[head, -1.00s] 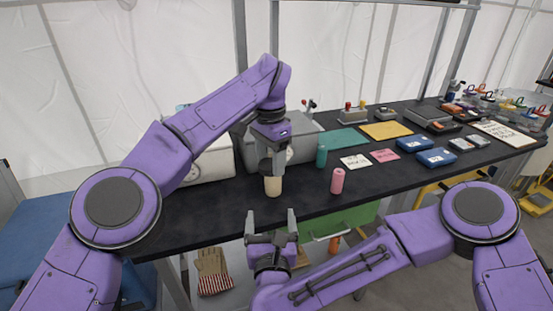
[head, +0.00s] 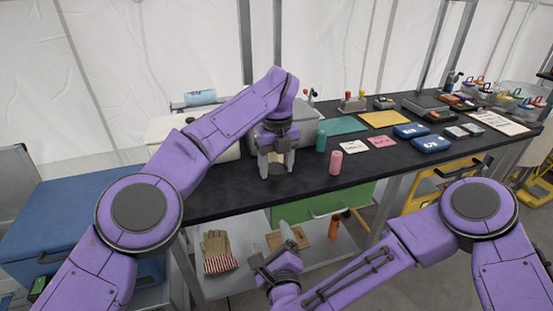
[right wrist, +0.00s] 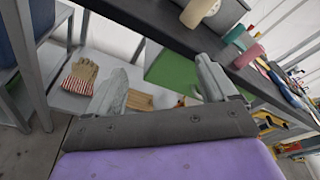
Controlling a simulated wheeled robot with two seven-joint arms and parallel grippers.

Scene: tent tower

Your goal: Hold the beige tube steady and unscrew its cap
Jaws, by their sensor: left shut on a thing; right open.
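The beige tube (head: 275,158) stands upright near the front edge of the dark table (head: 225,203). My left gripper (head: 277,168) reaches down from above and is shut on it, a finger on either side. The fingers and palm hide much of the tube, and I cannot make out its cap. In the right wrist view the tube's lower part shows at the top edge (right wrist: 198,10). My right gripper (head: 275,247) is open and empty, low in front of the table. Its spread fingers also show in the right wrist view (right wrist: 160,88).
A teal tube (head: 321,141) and a pink tube (head: 335,162) stand to the right of the beige one. Cards and blue boxes (head: 430,144) lie farther right. Below the table are a green bin (head: 340,198), a shelf with gloves (head: 217,250) and an orange bottle (head: 334,226).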

